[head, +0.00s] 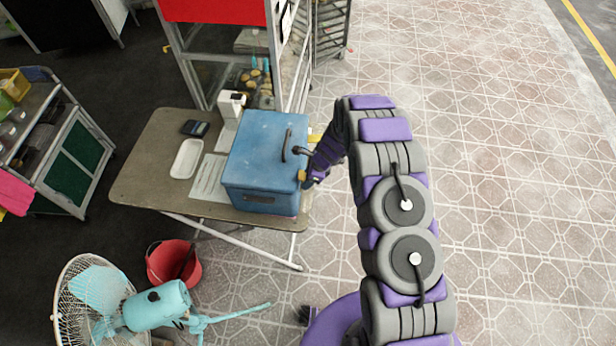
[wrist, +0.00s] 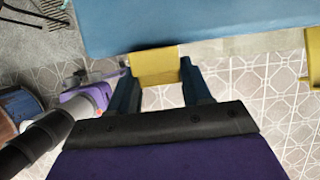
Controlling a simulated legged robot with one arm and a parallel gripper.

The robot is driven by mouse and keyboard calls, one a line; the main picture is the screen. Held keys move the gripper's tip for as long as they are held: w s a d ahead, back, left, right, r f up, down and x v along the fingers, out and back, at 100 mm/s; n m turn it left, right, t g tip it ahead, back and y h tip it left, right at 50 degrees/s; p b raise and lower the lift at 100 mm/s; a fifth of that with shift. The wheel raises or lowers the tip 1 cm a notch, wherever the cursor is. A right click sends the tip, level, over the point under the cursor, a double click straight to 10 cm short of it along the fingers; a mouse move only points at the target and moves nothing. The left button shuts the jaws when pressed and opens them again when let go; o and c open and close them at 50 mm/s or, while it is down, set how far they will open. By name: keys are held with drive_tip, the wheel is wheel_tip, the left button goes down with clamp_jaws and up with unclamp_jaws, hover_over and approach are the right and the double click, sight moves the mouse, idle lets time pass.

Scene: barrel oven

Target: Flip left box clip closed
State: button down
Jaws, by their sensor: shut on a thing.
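The blue box (head: 262,160) stands on the folding table, its lid down and a dark handle on top. In the wrist view the blue box (wrist: 200,25) fills the top edge. The left yellow clip (wrist: 155,65) sits between my gripper's two dark fingers (wrist: 159,82), which are shut on it. In the head view my gripper (head: 313,176) is at the box's right side by this clip (head: 302,175). The other yellow clip (wrist: 314,58) is at the right edge of the wrist view. Whether the held clip is latched cannot be told.
The table (head: 145,175) also bears a white tray (head: 187,158), a white device (head: 231,103) and a paper sheet. A red bucket (head: 173,262) and a teal fan (head: 155,305) stand on the floor at lower left. The tiled floor on the right is clear.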

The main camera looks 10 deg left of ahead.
drive_tip(key=c, duration=0.6)
unclamp_jaws()
drive_tip(key=shift+o, duration=0.2)
drive_tip(key=v, duration=1.7)
drive_tip(key=shift+b, duration=0.45)
drive_tip(key=shift+w+a, duration=0.1)
drive_tip(key=shift+r, duration=0.1)
